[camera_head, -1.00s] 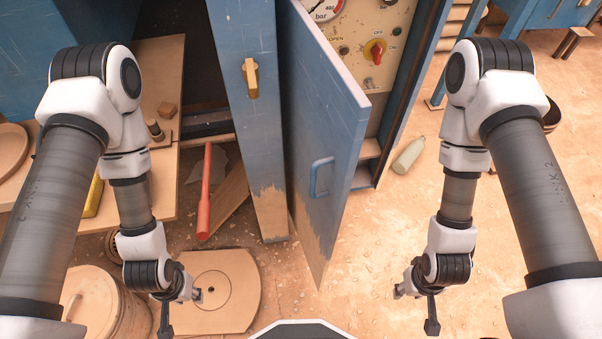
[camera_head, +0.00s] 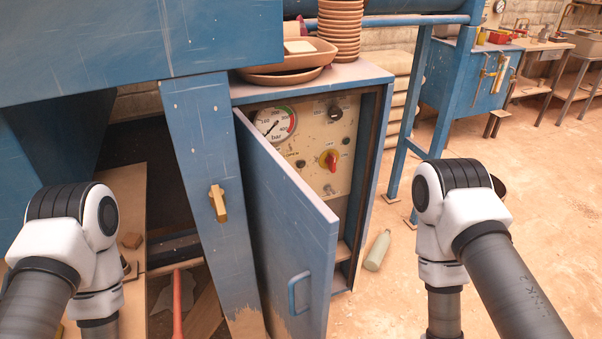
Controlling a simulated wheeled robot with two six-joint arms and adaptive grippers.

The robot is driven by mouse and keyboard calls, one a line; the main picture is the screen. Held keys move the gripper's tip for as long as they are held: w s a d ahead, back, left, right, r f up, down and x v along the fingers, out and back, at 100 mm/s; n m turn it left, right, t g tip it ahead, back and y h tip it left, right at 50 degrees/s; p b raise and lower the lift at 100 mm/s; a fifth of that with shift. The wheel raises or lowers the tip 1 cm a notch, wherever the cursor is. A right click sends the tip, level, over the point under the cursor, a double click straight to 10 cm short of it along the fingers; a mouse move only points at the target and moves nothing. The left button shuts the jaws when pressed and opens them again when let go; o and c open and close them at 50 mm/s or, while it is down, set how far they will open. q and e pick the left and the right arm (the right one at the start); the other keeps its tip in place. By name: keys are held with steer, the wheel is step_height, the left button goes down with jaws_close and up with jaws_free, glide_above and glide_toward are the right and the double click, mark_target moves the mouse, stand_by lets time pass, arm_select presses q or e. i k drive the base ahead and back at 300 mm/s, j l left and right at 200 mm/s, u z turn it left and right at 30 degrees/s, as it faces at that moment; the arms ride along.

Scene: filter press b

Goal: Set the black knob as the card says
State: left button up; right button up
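A control panel (camera_head: 312,178) sits inside a blue cabinet whose door (camera_head: 285,235) stands partly open. A small black knob (camera_head: 335,113) is at the panel's upper right. The door hides the panel's lower left. I cannot make out a card or any setting marks. Both my arms show at the left and right, but both grippers are below the picture.
A pressure gauge (camera_head: 273,123) is at the panel's upper left. Stacked clay dishes (camera_head: 338,30) and a tray stand on the cabinet top. A blue post (camera_head: 208,170) with a brass handle (camera_head: 218,203) is left of the door.

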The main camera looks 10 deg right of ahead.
mark_target(335, 113)
steer(key=l, duration=0.45)
steer(key=l+u, duration=0.25)
steer(key=l, duration=0.45)
steer(key=l+u, duration=0.25)
steer(key=l, duration=0.45)
steer(key=k, duration=0.05)
